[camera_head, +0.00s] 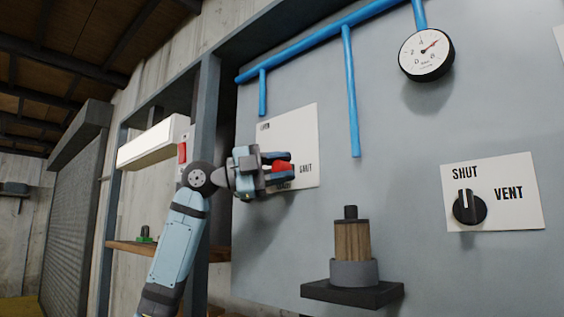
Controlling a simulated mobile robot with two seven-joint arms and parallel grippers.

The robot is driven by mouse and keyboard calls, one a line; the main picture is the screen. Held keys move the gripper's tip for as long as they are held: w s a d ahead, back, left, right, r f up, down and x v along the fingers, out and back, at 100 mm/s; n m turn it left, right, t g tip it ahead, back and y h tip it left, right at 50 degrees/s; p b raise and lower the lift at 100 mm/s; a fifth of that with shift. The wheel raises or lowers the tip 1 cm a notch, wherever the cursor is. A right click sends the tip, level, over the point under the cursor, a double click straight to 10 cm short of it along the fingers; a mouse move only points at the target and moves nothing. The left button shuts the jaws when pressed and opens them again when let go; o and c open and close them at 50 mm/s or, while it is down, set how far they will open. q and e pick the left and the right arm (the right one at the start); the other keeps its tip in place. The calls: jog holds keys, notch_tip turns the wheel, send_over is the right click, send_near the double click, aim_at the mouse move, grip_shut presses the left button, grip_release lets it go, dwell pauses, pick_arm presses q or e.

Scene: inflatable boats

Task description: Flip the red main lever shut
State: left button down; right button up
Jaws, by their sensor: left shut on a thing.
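The red main lever (281,167) shows between the fingers of my left gripper (284,166), in front of a white label plate (300,130) on the grey panel. The gripper comes in from the left and is shut on the lever. The lever points roughly to the right, toward the word SHUT printed on the plate. The lever's base and part of the plate's print are hidden behind the gripper. My right gripper does not show.
A pressure gauge (426,54) hangs from blue pipes (352,95) above. A black SHUT/VENT knob (470,207) is on the right. A wooden-sided cylinder (352,242) stands on a black shelf (352,293) below. A grey frame post (206,110) stands close to my left arm.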

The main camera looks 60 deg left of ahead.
aim_at(272, 170)
pick_arm(q)
jog(key=shift+f, duration=0.15)
dwell(0.3)
jog(key=c, duration=0.8)
grip_release()
jog(key=b+v, duration=0.3)
jog(key=v, duration=0.4)
jog(key=shift+s+a, duration=0.1)
jog(key=shift+s, duration=0.15)
